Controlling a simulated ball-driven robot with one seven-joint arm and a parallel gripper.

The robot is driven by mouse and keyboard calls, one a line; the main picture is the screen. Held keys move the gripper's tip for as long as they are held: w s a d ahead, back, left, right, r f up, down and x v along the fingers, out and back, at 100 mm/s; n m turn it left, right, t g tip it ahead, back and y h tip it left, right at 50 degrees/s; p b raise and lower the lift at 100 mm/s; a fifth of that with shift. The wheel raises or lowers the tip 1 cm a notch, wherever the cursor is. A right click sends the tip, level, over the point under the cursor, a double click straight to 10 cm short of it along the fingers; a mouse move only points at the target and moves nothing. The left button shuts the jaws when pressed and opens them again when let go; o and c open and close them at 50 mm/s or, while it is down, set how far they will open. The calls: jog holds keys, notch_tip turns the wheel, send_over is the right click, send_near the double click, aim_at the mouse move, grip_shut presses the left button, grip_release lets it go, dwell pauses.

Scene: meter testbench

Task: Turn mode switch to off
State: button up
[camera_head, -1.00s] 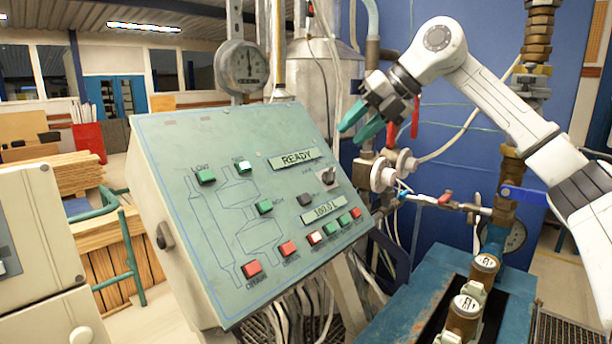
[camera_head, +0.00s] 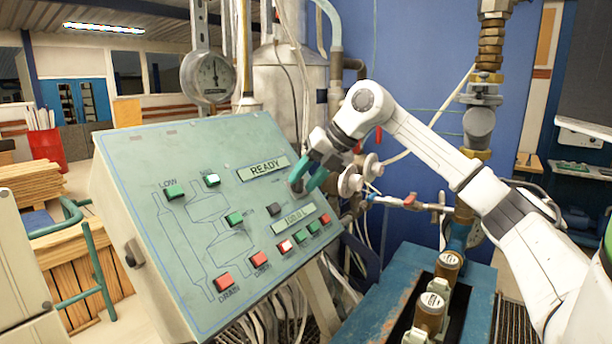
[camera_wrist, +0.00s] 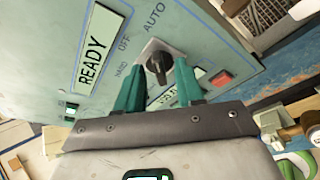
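The mode switch (camera_wrist: 158,64) is a dark knob on a pale square plate, with OFF and AUTO labels and a third, hard-to-read label beside it in the wrist view. Which label the knob points to is unclear. In the head view the switch is mostly hidden behind my gripper (camera_head: 304,180). My gripper has two teal fingers. In the wrist view my gripper (camera_wrist: 160,78) is open, with one finger on each side of the knob. I cannot tell whether either finger touches it.
The sloping green panel (camera_head: 130,170) carries several red, green and white buttons, a READY display (camera_head: 264,168) and a second display (camera_head: 300,218) close below the gripper. Pipes and a valve (camera_head: 410,201) stand to the right. A round gauge (camera_head: 212,76) is behind the panel.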

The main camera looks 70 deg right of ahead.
jog(key=shift+w+f, duration=0.1)
jog(key=shift+c, duration=0.4)
jog(key=c, duration=0.6)
jog(key=shift+n+b, duration=0.3)
jog(key=shift+b, duration=0.05)
jog(key=n+b, duration=0.2)
jog(key=n, duration=0.1)
jog(key=shift+a+g+h+b, duration=0.1)
jog(key=shift+g+h+b, duration=0.2)
jog(key=shift+g+h, duration=0.1)
jog(key=shift+w+n+h+b, duration=0.1)
jog(key=shift+n+h+b, duration=0.35)
jog(key=shift+n, duration=0.6)
jog(key=shift+n+h+b, duration=0.15)
jog(key=shift+n+b, duration=0.5)
jog(key=shift+n, duration=0.4)
jog(key=shift+a+g, duration=0.1)
jog(key=shift+g, duration=0.2)
jog(key=o, duration=0.7)
